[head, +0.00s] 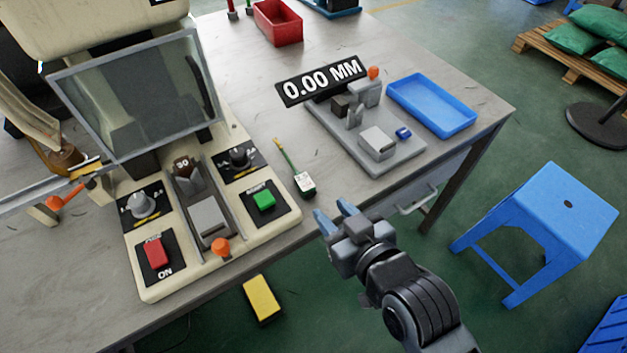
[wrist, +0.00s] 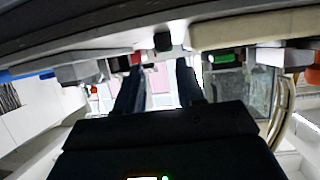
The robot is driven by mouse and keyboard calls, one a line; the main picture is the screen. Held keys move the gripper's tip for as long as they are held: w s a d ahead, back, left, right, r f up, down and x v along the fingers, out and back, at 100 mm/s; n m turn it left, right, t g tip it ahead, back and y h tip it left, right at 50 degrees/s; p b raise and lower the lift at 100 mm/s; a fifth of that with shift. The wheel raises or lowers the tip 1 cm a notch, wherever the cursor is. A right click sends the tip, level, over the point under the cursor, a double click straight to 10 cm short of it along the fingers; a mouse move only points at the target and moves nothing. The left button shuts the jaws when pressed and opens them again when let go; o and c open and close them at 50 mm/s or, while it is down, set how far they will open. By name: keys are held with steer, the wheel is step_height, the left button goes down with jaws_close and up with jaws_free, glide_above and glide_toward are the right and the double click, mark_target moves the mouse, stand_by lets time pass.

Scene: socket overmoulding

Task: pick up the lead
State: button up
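The lead (head: 304,184) lies on the grey table near its front edge, between the machine and the measuring fixture. In the wrist view the dark fingers (wrist: 159,88) also stand apart; I cannot clearly pick out the lead there.
The beige machine (head: 285,226) with knobs and buttons stands left of the lead. The grey fixture (head: 402,160) with a 0.00 MM display (head: 320,82) stands to its right, beside a blue tray (head: 463,126). A red bin (head: 278,24) is further back. A blue stool (head: 560,215) stands right.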

mark_target(310, 190)
steer(key=x, duration=0.8)
steer(key=shift+w+a, duration=0.2)
steer(key=shift+a, duration=0.25)
steer(key=shift+c, duration=0.2)
steer(key=shift+r, duration=0.1)
steer(key=c, duration=0.7)
steer(key=shift+o, duration=0.2)
steer(key=shift+r, duration=0.1)
